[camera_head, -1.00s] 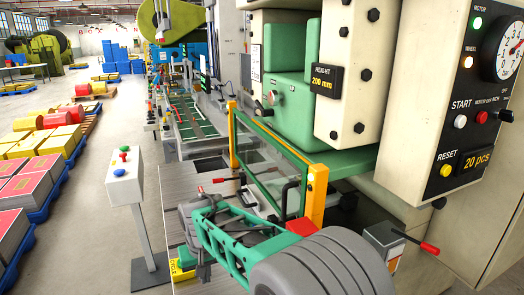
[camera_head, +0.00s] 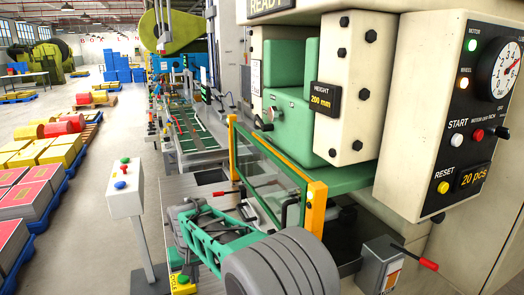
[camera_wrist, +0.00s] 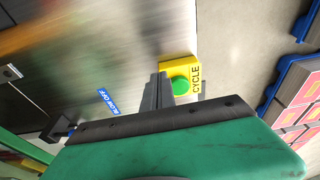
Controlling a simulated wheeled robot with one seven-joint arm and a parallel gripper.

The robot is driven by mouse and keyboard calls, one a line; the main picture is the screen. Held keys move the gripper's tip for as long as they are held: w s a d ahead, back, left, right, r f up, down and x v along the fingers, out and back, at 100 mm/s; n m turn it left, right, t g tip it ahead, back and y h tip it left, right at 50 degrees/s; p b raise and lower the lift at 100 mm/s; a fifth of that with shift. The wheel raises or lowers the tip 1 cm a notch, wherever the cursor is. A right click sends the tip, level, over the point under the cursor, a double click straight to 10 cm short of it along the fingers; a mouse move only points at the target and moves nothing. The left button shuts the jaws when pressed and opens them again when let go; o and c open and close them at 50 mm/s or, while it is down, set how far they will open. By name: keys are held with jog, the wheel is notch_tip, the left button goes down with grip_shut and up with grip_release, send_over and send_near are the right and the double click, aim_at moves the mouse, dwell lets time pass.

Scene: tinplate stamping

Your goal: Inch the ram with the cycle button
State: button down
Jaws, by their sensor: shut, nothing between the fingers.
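The cycle button is a green dome on a yellow box marked CYCLE (camera_head: 183,284), at the table's front left corner. In the wrist view the green button (camera_wrist: 180,86) is just right of the tips of my gripper (camera_wrist: 162,88). My gripper is shut and empty, with its fingers pointing down towards the box; I cannot tell whether they touch the button. In the head view my gripper (camera_head: 186,262) is just above the box, partly hidden by my arm. The press's green ram (camera_head: 290,125) is behind the height plate reading 200 mm (camera_head: 323,98).
The control panel (camera_head: 446,120) has lit lamps, a dial, a mode knob and a 20 pcs display. A yellow-posted guard frame (camera_head: 316,207) stands beside my arm. A button pedestal (camera_head: 125,190) stands left. A red-handled lever box (camera_head: 383,264) is at right. A BLOW OFF label (camera_wrist: 107,101) lies nearby.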

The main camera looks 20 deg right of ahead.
jog(key=shift+w+a+r+p, duration=0.15)
jog(key=shift+w+a+p, duration=0.2)
jog(key=shift+w, duration=0.35)
jog(key=shift+w+a+r+p, duration=0.1)
jog(key=shift+w+a+p, duration=0.1)
jog(key=shift+w+p, duration=0.4)
jog(key=shift+w+a+r+p, duration=0.15)
jog(key=shift+w+a, duration=0.15)
jog(key=shift+w, duration=0.55)
jog(key=shift+r+p, duration=1.65)
jog(key=shift+r, duration=0.9)
